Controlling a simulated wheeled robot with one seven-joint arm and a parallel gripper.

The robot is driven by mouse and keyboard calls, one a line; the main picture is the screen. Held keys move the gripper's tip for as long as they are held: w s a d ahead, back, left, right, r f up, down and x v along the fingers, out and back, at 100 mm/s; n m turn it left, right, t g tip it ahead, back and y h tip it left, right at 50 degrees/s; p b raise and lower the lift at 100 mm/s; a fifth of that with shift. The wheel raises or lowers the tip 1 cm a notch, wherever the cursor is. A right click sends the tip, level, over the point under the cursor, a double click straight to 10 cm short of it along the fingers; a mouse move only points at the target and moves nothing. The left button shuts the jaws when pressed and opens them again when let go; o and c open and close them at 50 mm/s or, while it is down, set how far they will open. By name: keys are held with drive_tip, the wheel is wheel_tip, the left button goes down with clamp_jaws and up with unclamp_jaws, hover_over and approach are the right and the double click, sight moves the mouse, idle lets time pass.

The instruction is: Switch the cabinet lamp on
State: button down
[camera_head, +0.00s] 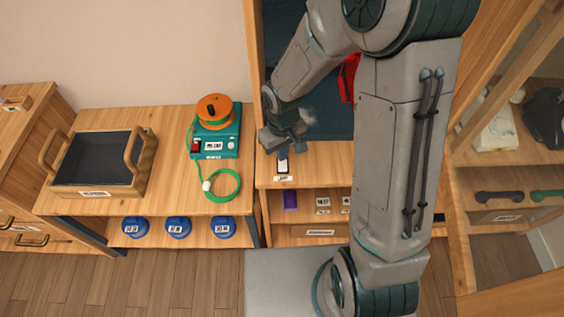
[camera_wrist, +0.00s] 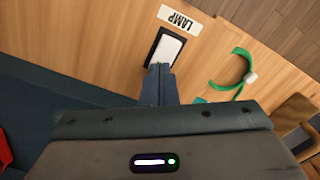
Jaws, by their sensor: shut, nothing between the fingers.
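The lamp switch (camera_wrist: 167,49) is a white rocker in a black frame on the wooden cabinet shelf. A label reading "LAMP" (camera_wrist: 179,18) lies beside it. In the head view the switch (camera_head: 283,166) is just below my gripper (camera_head: 283,152), with its label (camera_head: 283,179) in front. My gripper's fingers (camera_wrist: 160,70) are shut and empty. Their tips overlap one end of the switch in the wrist view; I cannot tell whether they touch it. I cannot make out a lamp or whether it is lit.
Left of the cabinet, a table holds a teal device with an orange reel (camera_head: 214,112), a green cable (camera_head: 222,186) and a dark tray with wooden handles (camera_head: 97,160). A red object (camera_head: 348,78) is inside the cabinet behind my arm. Small items, including a purple one (camera_head: 290,199), sit below the switch.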

drive_tip(key=shift+f+b, duration=0.3)
drive_tip(key=shift+f, duration=0.05)
drive_tip(key=shift+r, duration=0.1)
drive_tip(key=shift+r+p, duration=2.75)
drive_tip(key=shift+r, duration=0.7)
drive_tip(key=shift+d, duration=0.1)
drive_tip(key=s+d+r+m+t, duration=0.1)
drive_tip(key=s+d+r+m, duration=0.1)
drive_tip(key=s+d+r, duration=0.4)
drive_tip(key=s+d+r+m+t, duration=0.2)
drive_tip(key=s+d+r, duration=0.3)
drive_tip(key=r, duration=0.7)
drive_tip(key=shift+s+d+r+m, duration=0.15)
drive_tip(key=shift+s+d+m, duration=0.25)
drive_tip(key=shift+s+m, duration=0.45)
